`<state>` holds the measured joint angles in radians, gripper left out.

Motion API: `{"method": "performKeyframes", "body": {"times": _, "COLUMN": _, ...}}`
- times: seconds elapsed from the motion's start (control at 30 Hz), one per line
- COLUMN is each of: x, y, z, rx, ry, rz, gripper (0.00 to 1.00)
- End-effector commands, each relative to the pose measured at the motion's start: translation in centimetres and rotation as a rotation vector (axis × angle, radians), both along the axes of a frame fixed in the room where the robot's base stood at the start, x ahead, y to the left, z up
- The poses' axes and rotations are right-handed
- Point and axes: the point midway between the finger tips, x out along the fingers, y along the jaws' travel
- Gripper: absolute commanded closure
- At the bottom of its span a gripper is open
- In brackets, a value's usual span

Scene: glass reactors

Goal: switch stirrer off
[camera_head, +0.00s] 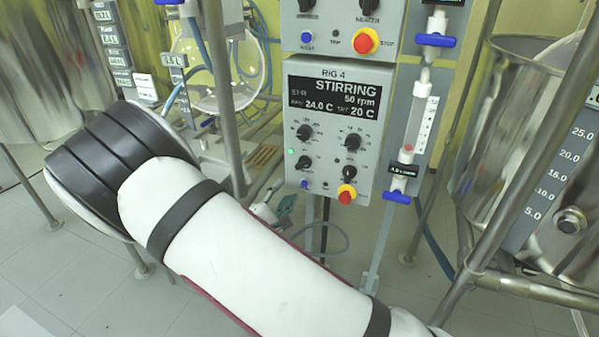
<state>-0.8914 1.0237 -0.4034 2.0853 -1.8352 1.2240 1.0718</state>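The grey RIG 4 control box (328,173) hangs on the frame at the centre. Its display (339,96) reads STIRRING, 50 rpm, 24.0 C and a 20 C setting. Below are several black knobs, including an upper left knob (304,132) and an upper right knob (352,142); their labels are too small to read. A green lamp (291,151) is lit at the left edge. A blue button (304,184) and a red-and-yellow stop button (347,194) sit at the bottom. My white arm crosses the lower left in front.
A second control box (340,28) is above, with knobs and its own stop button. A flow tube with blue valves (420,125) stands right of the box. Steel vessels flank both sides, with a slanted pipe (535,145) at right. Glassware (225,85) is behind my arm.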

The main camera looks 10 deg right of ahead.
Motion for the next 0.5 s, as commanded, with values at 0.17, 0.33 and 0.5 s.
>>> {"method": "performKeyframes", "body": {"times": 0.17, "x": 2.8, "y": -2.2, "z": -0.1, "rx": 0.0, "ry": 0.0, "rz": -0.004, "gripper": 0.66}}
{"method": "performKeyframes", "body": {"times": 0.33, "x": 5.5, "y": -4.2, "z": -0.1, "rx": -0.001, "ry": 0.0, "rz": -0.005, "gripper": 0.66}}
{"method": "performKeyframes", "body": {"times": 0.5, "x": 7.8, "y": -5.8, "z": -0.1, "rx": -0.001, "ry": 0.001, "rz": -0.004, "gripper": 0.66}}
